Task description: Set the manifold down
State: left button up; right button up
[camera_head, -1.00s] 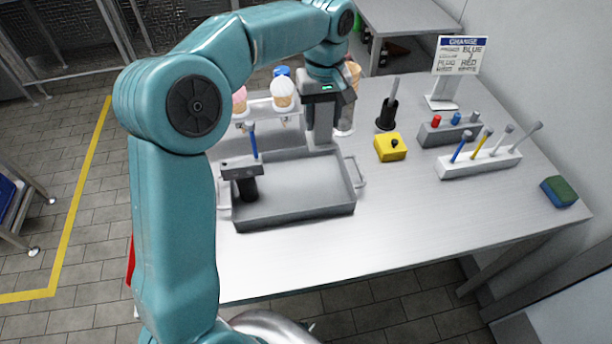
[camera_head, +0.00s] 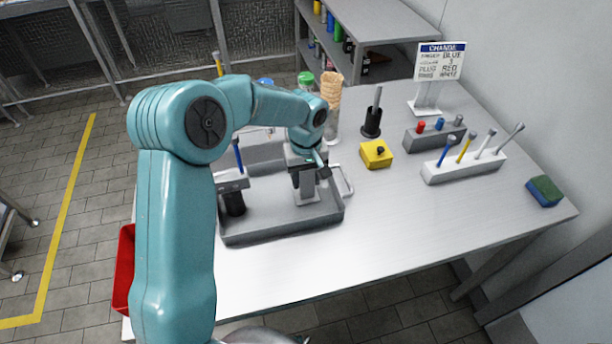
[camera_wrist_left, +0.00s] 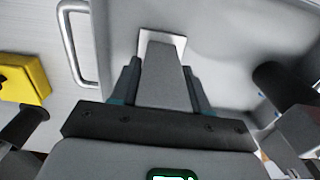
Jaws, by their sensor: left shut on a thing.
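My left gripper (camera_head: 308,174) is low over the grey tray (camera_head: 285,232), pointing down. In the wrist view it (camera_wrist_left: 162,78) is shut on a grey, tapering piece with a pale flared plate at its far end, which I take to be the manifold (camera_wrist_left: 165,88). In the head view the manifold (camera_head: 307,193) stands roughly upright inside the tray's right half. Its lower end looks close to the tray floor; I cannot tell whether it touches. My right gripper is not in view.
A grey block on a black cylinder (camera_head: 234,203), with a blue rod, stands at the tray's left. A yellow box (camera_head: 376,154), a black holder (camera_head: 371,122), a white tool rack (camera_head: 464,166) and a sponge (camera_head: 545,190) stand to the right. The table front is clear.

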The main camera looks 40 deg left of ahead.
pick_arm(q)
jog(key=o, duration=1.2)
jog(key=shift+f, duration=0.15)
jog(key=shift+r, duration=0.3)
notch_tip(320, 180, up, 12)
jog(key=shift+f, duration=0.1)
